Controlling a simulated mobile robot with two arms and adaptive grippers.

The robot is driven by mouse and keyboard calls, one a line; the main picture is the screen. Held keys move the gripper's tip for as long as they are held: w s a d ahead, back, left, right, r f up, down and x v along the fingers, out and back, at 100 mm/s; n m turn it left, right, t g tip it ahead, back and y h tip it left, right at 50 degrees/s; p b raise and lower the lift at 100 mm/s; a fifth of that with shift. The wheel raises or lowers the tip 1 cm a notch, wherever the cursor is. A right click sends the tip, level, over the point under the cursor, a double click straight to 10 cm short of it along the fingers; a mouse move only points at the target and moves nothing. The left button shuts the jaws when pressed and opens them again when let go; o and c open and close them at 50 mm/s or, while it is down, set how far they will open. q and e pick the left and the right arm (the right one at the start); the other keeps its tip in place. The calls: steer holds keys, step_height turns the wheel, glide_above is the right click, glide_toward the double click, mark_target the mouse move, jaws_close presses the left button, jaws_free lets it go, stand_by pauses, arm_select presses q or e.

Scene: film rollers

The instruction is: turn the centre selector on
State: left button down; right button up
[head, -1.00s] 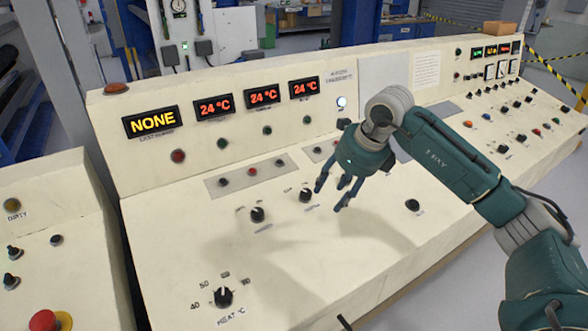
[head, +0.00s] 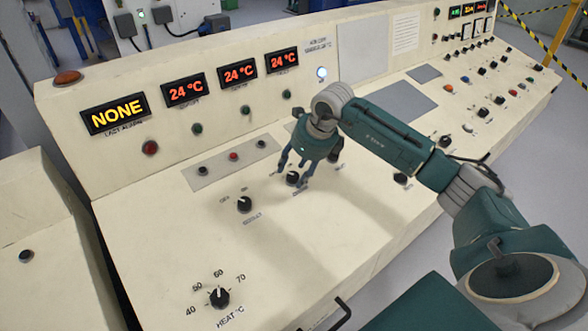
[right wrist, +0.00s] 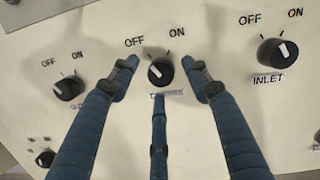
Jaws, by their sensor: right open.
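The centre selector (right wrist: 160,72) is a round black knob with a white pointer mark, OFF printed at its upper left and ON at its upper right. Its pointer leans up-left, toward OFF. It also shows in the head view (head: 292,177). My right gripper (right wrist: 163,80) is open, its blue fingers spread to the left, right and below the knob. I cannot tell whether any finger touches it. The finger below covers part of the knob's label. In the head view the right gripper (head: 296,172) hangs over the knob from the upper right. My left gripper is not in view.
A similar knob (right wrist: 67,88) lies to the left and the INLET knob (right wrist: 278,52) to the right. The HEAT knob (head: 219,297) is nearer the front. Red number displays (head: 185,89) and the NONE display (head: 115,113) line the upright panel. A dark handle (head: 335,315) shows at the front.

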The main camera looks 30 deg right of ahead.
steer(key=shift+w+f, duration=0.2)
steer(key=shift+f, duration=0.45)
steer(key=c, duration=1.1)
